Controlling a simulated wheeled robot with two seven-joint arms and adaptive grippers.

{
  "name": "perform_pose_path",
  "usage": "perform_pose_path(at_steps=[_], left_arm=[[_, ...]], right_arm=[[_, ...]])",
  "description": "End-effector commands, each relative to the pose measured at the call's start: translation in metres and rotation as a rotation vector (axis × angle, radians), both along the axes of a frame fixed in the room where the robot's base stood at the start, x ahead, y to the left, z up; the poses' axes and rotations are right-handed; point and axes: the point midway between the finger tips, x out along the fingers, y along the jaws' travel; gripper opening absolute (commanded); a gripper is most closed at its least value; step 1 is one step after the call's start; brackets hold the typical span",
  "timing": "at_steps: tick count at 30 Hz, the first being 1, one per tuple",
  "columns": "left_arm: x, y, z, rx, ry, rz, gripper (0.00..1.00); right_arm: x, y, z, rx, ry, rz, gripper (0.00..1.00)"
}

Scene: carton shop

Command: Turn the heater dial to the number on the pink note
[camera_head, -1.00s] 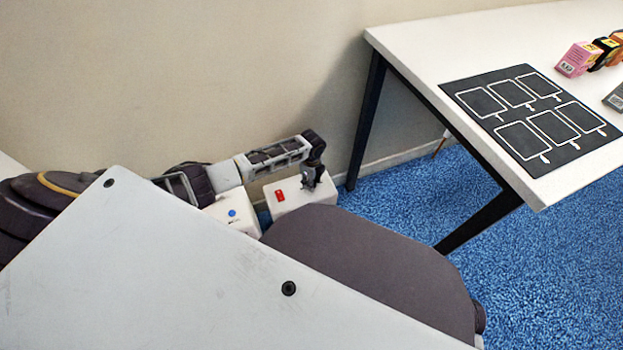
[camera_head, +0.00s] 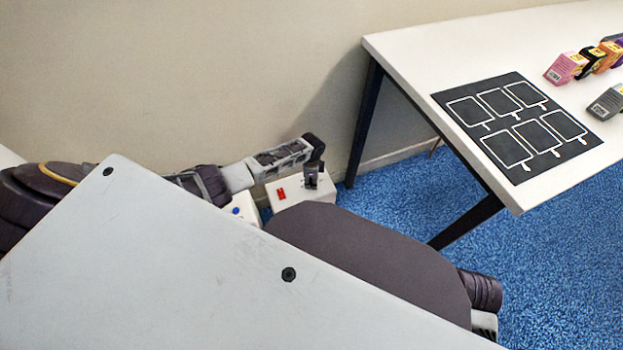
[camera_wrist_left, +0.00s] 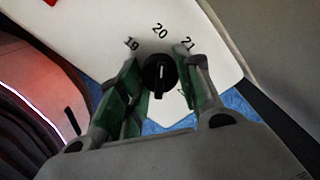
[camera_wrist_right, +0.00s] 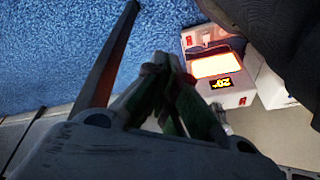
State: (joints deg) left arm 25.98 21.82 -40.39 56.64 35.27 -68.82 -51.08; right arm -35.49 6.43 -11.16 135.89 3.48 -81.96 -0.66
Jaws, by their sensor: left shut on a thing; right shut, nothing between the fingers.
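In the head view my left gripper (camera_head: 311,180) reaches down at the right end of a white heater box (camera_head: 293,203) with a red switch (camera_head: 281,194). In the left wrist view my left gripper (camera_wrist_left: 165,85) is shut on the black dial (camera_wrist_left: 159,73), with a finger on either side. The dial's pale mark points roughly up at 20; 19 and 21 stand either side of it on the white face (camera_wrist_left: 185,15). My right gripper (camera_wrist_right: 163,65) is shut and empty in the right wrist view. I see no pink note in these views.
A box with a blue button is partly hidden behind my body. The right wrist view shows a glowing panel (camera_wrist_right: 212,66) above an orange display (camera_wrist_right: 226,86).

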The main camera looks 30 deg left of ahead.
Motion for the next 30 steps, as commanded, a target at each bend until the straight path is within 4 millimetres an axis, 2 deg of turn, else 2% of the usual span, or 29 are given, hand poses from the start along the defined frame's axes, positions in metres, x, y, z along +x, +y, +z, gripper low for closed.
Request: perform_pose_path(at_steps=[9,23,24,28,30], left_arm=[[-0.001,0.001,0.0,0.002,0.002,0.085,0.11],[-0.001,0.001,-0.001,0.002,0.002,0.097,0.11],[-0.001,0.001,-0.001,0.002,0.002,0.097,0.4],[0.0,0.001,-0.001,0.001,0.0,0.096,0.56],[0.0,0.0,0.0,0.001,0.0,0.096,0.58]], right_arm=[[-0.001,-0.002,-0.012,-0.01,0.024,-0.002,0.0],[0.0,-0.002,-0.014,-0.01,0.023,-0.005,0.0],[0.0,-0.002,-0.014,-0.01,0.023,-0.005,0.0],[0.0,-0.002,-0.014,-0.01,0.024,-0.005,0.0],[0.0,-0.002,-0.014,-0.011,0.024,-0.004,0.0]])
